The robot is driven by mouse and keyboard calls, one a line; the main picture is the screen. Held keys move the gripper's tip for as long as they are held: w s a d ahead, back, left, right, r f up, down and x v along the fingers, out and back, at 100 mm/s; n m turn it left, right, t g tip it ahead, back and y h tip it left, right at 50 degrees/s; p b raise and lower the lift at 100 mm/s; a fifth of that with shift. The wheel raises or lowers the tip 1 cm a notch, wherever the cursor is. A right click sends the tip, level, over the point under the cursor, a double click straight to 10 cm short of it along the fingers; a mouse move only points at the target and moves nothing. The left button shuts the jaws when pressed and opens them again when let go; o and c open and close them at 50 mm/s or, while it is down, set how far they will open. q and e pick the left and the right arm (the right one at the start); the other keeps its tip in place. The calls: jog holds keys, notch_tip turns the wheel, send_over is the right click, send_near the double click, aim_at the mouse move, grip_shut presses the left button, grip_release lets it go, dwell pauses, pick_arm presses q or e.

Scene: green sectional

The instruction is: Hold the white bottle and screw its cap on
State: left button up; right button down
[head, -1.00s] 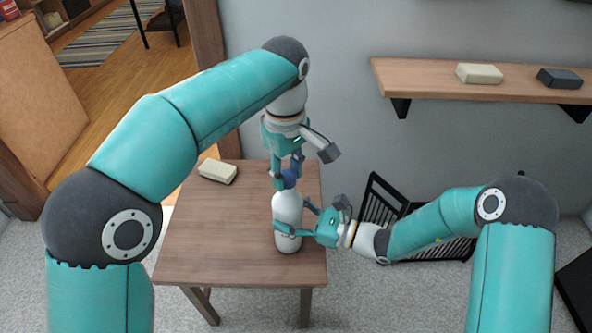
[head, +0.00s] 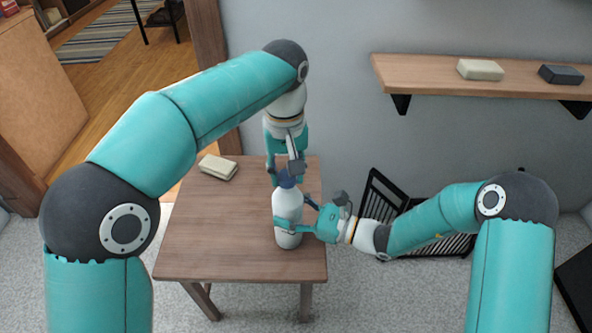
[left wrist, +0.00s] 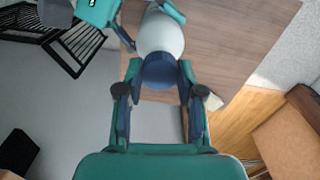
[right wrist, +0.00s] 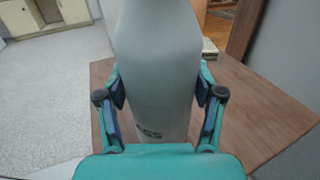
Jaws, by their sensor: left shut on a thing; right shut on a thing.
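The white bottle (head: 288,207) stands upright near the right edge of the small wooden table (head: 200,245). My right gripper (head: 290,226) is shut on the bottle's lower body from the right. In the right wrist view the bottle (right wrist: 157,75) fills the space between the fingers. The blue cap (head: 287,179) is at the top of the bottle's neck. My left gripper (head: 287,172) is above the bottle, pointing down and shut on the cap. In the left wrist view the cap (left wrist: 160,70) sits between the two fingertips, in line with the bottle. The thread is hidden.
A pale block (head: 218,167) lies at the table's back left. A wall shelf (head: 440,76) at the upper right holds a pale block (head: 480,69) and a dark block (head: 561,75). A black rack (head: 385,200) stands right of the table.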

pick_arm(q)
jog(key=m, duration=0.4)
jog(key=shift+m, duration=0.3)
jog(key=m, duration=0.6)
jog(key=shift+w+a+m, duration=0.1)
jog(key=shift+m, duration=0.2)
jog(key=m, duration=1.1)
jog(key=shift+w, duration=0.1)
jog(key=m, duration=0.8)
jog(key=shift+m, duration=0.3)
jog(key=m, duration=1)
jog(key=shift+f+m, duration=0.1)
jog(key=shift+m, duration=0.2)
